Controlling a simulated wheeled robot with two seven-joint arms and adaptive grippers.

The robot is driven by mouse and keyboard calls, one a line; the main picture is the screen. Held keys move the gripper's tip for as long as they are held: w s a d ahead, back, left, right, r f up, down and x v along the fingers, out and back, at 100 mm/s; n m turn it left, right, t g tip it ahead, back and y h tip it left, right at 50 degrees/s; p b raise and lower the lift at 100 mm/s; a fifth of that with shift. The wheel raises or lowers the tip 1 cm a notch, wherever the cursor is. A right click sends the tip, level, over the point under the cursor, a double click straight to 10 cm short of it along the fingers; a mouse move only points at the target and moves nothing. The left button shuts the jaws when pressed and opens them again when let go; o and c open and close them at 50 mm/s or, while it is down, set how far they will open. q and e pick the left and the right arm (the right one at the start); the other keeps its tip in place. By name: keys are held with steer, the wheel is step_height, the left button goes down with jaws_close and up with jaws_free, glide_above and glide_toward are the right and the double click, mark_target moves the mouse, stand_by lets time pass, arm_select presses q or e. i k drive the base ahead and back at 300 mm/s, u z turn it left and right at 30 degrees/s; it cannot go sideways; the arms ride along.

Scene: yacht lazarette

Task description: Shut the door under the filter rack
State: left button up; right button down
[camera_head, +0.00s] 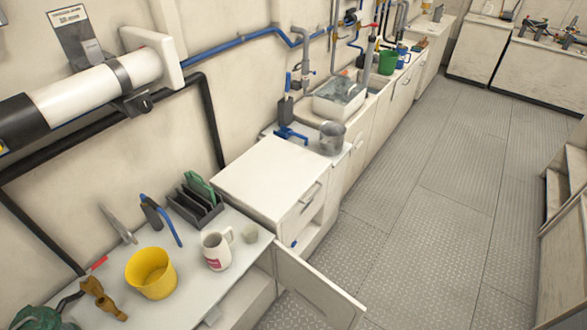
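A dark slotted rack (193,207) with a green plate in it stands on the white counter at the lower left; it looks like the filter rack. Below this counter, a pale door (312,292) stands open, swung out over the floor. Its hinge edge is by the counter's right end, and its free edge points to the lower right. Part of the open cabinet (243,302) beneath the counter shows to its left. The bottom of the door is cut off by the frame. Neither of my grippers is in view.
A taller white cabinet (268,180) stands beyond. The metal floor (410,215) to the right is clear.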

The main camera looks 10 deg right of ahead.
mark_target(340, 311)
steer(key=k, duration=1.65)
steer(key=z, duration=1.55)
steer(key=i, duration=4.3)
steer(key=u, duration=4.05)
steer(key=i, duration=0.35)
